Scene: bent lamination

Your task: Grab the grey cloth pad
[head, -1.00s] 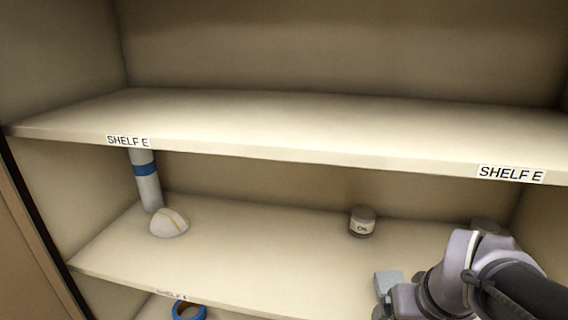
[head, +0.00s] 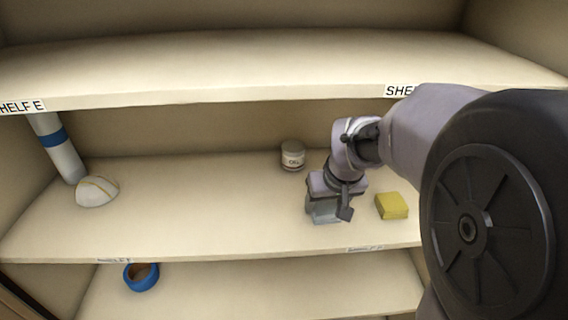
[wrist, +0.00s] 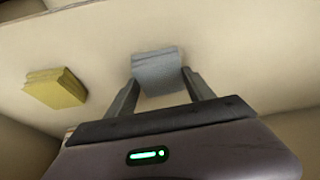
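The grey cloth pad (head: 326,214) is on the middle shelf, right of centre in the head view. In the wrist view the pad (wrist: 157,70) lies straight ahead, its near end between my fingertips. My gripper (head: 330,207) is low over the shelf at the pad. In the wrist view my gripper (wrist: 162,82) has its two fingers wide apart, one at each side of the pad. The gaps between fingers and pad are too small to judge, and part of the pad is hidden by the gripper in the head view.
A yellow sponge-like block (head: 391,206) lies close to the right of the pad. A labelled jar (head: 292,156) stands behind it. A white dome (head: 97,191) and a blue-banded cylinder (head: 57,148) are at the left. The upper shelf (head: 230,70) overhangs. Blue tape (head: 141,276) sits below.

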